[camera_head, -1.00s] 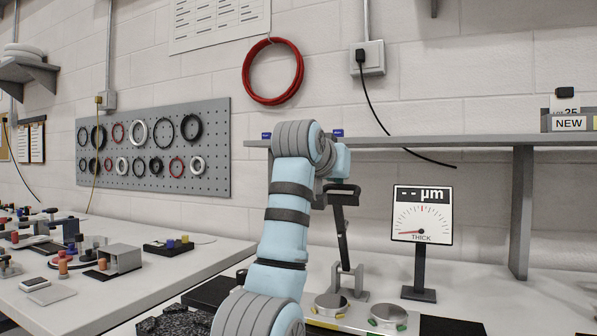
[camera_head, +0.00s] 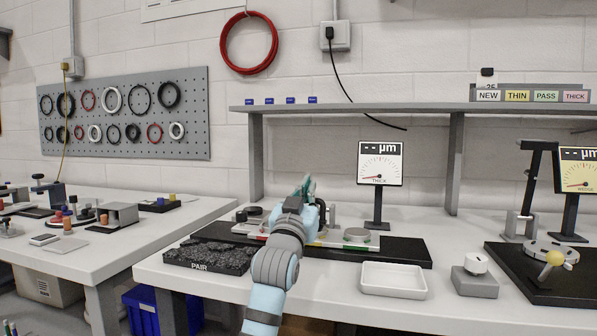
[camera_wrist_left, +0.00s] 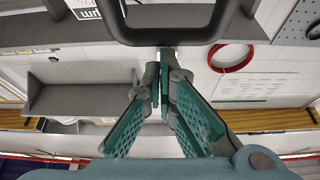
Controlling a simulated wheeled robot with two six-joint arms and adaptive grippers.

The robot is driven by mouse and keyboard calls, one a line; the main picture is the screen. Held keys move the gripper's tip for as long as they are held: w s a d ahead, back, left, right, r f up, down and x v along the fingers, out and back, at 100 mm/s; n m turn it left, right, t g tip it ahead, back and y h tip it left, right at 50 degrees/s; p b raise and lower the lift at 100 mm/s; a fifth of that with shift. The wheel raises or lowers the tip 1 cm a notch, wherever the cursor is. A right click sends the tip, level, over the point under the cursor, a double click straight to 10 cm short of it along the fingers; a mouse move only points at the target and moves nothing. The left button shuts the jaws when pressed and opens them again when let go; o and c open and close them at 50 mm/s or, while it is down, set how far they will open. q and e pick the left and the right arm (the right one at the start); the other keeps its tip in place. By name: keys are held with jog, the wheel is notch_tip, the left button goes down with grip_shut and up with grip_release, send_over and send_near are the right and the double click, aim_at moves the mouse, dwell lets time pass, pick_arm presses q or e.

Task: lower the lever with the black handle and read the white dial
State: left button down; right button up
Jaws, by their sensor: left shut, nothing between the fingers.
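The white dial (camera_head: 380,163), labelled THICK, stands on a dark post behind the near fixture (camera_head: 400,250). Its display shows dashes before µm and its needle points to the lower left. My left gripper (camera_head: 305,187) is shut and empty, fingers pointing up, in front of the fixture. The fixture's lever no longer stands upright in the head view; my gripper and wrist hide most of that spot. A black handle bar (camera_wrist_left: 165,35) spans the top of the left wrist view, close to the shut fingers (camera_wrist_left: 162,78) but apparently not between them. My right gripper is not in view.
Another lever (camera_head: 531,185) stands upright at the right beside a second dial (camera_head: 580,170), labelled WEDGE. A white tray (camera_head: 393,281) and a black PAIR tray (camera_head: 212,257) lie at the bench front. A shelf (camera_head: 380,108) runs behind.

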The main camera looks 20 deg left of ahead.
pick_arm(q)
jog(key=f, duration=0.1)
jog(key=s+f, duration=0.1)
jog(key=shift+f, duration=0.4)
jog(key=shift+r, duration=0.1)
